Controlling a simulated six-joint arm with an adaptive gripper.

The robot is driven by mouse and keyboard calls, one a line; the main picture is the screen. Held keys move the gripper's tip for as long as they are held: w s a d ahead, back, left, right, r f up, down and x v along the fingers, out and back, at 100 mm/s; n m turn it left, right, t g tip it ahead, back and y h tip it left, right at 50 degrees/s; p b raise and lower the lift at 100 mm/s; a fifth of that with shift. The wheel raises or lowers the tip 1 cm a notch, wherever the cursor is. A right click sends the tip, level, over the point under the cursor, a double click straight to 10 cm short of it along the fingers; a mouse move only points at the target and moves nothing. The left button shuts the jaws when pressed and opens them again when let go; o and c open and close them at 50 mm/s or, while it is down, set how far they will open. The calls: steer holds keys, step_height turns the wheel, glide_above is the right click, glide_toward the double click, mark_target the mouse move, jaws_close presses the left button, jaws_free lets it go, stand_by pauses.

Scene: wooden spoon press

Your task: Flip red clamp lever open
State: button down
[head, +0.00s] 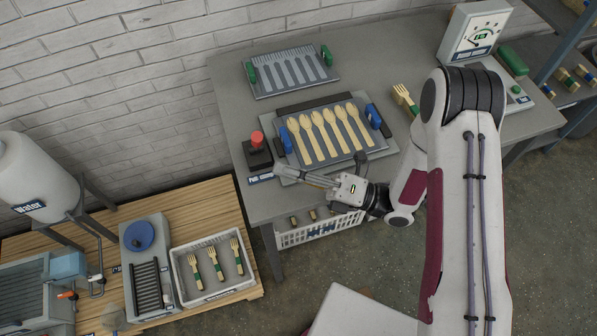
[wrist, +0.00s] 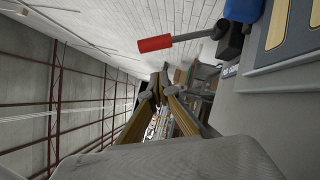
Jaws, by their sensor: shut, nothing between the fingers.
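The red clamp lever (head: 257,139) stands up from a dark base (head: 257,158) at the left front of the spoon press, in the head view. In the wrist view its red grip (wrist: 155,43) sits on a thin grey rod running to the black base (wrist: 231,42). My gripper (head: 282,171) is shut and empty, just right of and in front of the base in the head view. In the wrist view my fingertips (wrist: 158,86) meet, with a visible gap to the red grip. I cannot tell whether the gripper touches the base.
Several wooden spoons (head: 326,135) lie on the press plate, between blue clamps (head: 285,141) and (head: 374,116). A slotted tray with green handles (head: 289,73) lies behind. A white basket (head: 318,232) is below the table's front edge. Table space left of the slotted tray is clear.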

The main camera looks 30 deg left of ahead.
steer(key=shift+w+a+r, duration=0.3)
steer(key=shift+a, duration=0.35)
steer(key=shift+w+a+r, duration=0.3)
steer(key=shift+a, duration=0.3)
steer(key=shift+w+a+r, duration=0.3)
steer(key=shift+a, duration=0.35)
steer(key=shift+w+a+r+m+t+h, duration=0.3)
steer(key=shift+w+a+r+m+h, duration=0.15)
steer(key=shift+m, duration=0.25)
steer(key=w+a+r+m+h, duration=0.2)
steer(key=w+a+m+h, duration=0.2)
steer(key=w+a+m, duration=0.3)
steer(key=shift+t, duration=0.4)
steer(key=shift+w+a+h, duration=0.15)
steer(key=shift+h, duration=0.1)
steer(key=shift+r, duration=0.1)
stand_by(0.5)
